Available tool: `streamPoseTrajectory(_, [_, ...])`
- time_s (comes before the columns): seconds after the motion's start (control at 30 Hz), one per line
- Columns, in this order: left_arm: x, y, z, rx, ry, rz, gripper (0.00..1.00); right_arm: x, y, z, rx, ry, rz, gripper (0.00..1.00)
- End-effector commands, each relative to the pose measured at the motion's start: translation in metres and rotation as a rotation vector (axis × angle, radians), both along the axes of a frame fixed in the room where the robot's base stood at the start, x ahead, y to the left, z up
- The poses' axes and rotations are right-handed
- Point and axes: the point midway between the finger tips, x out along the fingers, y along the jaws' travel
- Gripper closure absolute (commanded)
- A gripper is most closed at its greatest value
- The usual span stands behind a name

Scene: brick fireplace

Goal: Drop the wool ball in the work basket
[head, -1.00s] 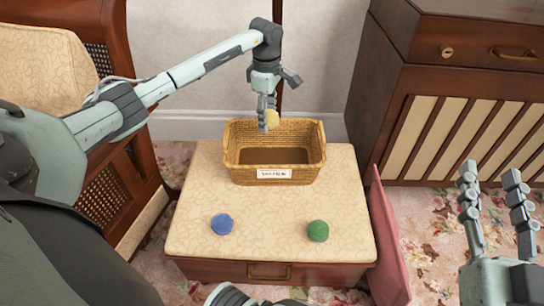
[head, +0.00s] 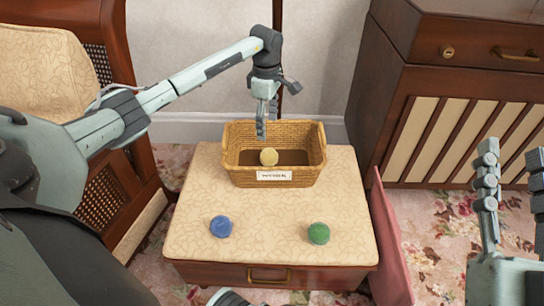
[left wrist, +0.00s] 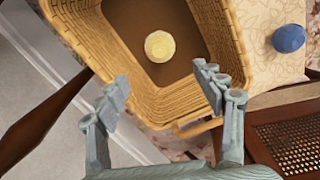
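The pale yellow wool ball (head: 268,156) is inside the wicker work basket (head: 313,172), which has a white label on its front. It also shows in the left wrist view (left wrist: 161,46), over the basket's brown floor. I cannot tell whether it rests there or is still falling. My left gripper (head: 267,126) is over the basket, above the ball and apart from it. The left wrist view shows its fingers (left wrist: 162,80) spread with nothing between them. My right gripper (head: 513,152) is open and empty at the right edge, away from the basket.
The basket stands at the back of a cream-patterned stool (head: 270,225). A blue ball (head: 221,226) and a green ball (head: 318,233) lie in front of it. A wooden cabinet (head: 390,110) stands at the right, and an armchair (head: 45,75) at the left.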

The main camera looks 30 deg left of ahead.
Motion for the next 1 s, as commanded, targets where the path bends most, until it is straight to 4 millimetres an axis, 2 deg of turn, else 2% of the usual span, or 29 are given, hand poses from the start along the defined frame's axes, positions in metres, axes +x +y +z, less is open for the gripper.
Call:
streamPoseTrajectory(0.23, [0.0, 0.0, 0.0, 0.0, 0.0, 0.0, 0.3, 0.0, 0.0, 0.0, -0.001, 0.0, 0.0, 0.6])
streamPoseTrajectory(0.37, [0.001, 0.001, 0.009, 0.001, -0.003, 0.001, 0.3, 0.0, 0.0, 0.0, -0.001, 0.001, -0.001, 0.6])
streamPoseTrajectory(0.8, [0.001, 0.0, 0.094, 0.001, -0.003, 0.0, 0.3, 0.0, 0.0, 0.0, -0.001, 0.001, 0.0, 0.6])
streamPoseTrajectory(1.0, [0.0, 0.0, 0.117, 0.001, -0.002, 0.0, 0.3, 0.0, 0.0, 0.0, -0.001, 0.001, 0.0, 0.6])
